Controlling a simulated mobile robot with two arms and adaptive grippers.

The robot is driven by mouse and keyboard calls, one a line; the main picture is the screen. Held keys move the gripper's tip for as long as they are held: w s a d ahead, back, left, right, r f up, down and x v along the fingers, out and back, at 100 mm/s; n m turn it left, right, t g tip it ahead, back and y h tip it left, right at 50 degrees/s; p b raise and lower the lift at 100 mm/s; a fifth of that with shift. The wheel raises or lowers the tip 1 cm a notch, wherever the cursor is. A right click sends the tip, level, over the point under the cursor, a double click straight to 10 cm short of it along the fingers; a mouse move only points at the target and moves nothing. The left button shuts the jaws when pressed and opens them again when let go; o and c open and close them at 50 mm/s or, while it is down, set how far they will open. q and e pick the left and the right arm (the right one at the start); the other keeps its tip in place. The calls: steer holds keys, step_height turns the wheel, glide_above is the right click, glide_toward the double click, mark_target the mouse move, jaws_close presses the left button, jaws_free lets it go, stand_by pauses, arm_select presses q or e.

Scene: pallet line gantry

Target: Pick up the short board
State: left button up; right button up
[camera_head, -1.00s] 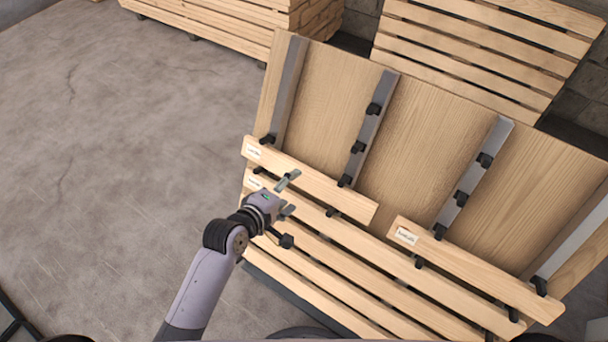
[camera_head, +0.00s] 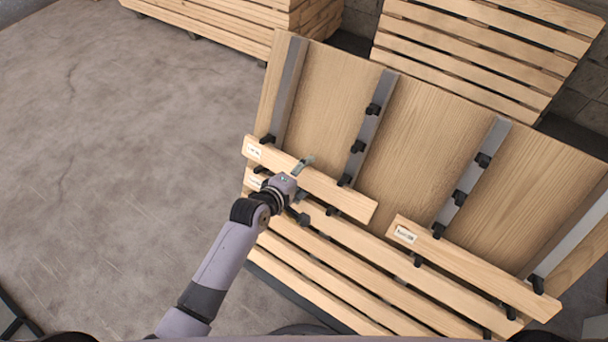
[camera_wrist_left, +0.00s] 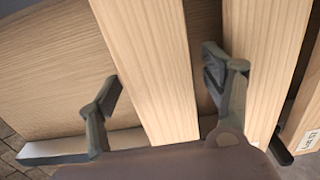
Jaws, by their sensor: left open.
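The short board (camera_head: 340,192) is a pale plank with a white label at its left end. It lies across dark hooks on the left part of the sloping rack, and it shows in the left wrist view (camera_wrist_left: 150,45). My left gripper (camera_head: 303,191) is over this board, left of its middle, with one finger past its upper edge and one past its lower edge. In the left wrist view the gripper (camera_wrist_left: 160,75) is open, its fingers on either side of the board with gaps visible. My right gripper is not in view.
A longer labelled board (camera_head: 470,265) rests on hooks at the right. Slats run below the short board. The wooden back panel (camera_head: 420,150) carries metal rails with several black hooks. Pallet stacks (camera_head: 225,25) stand behind. The floor (camera_head: 110,160) at left is clear.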

arm_select(q)
steer(key=c, duration=1.3)
steer(key=shift+c, duration=0.7)
steer(key=shift+s+r, duration=0.1)
steer(key=shift+r, duration=0.05)
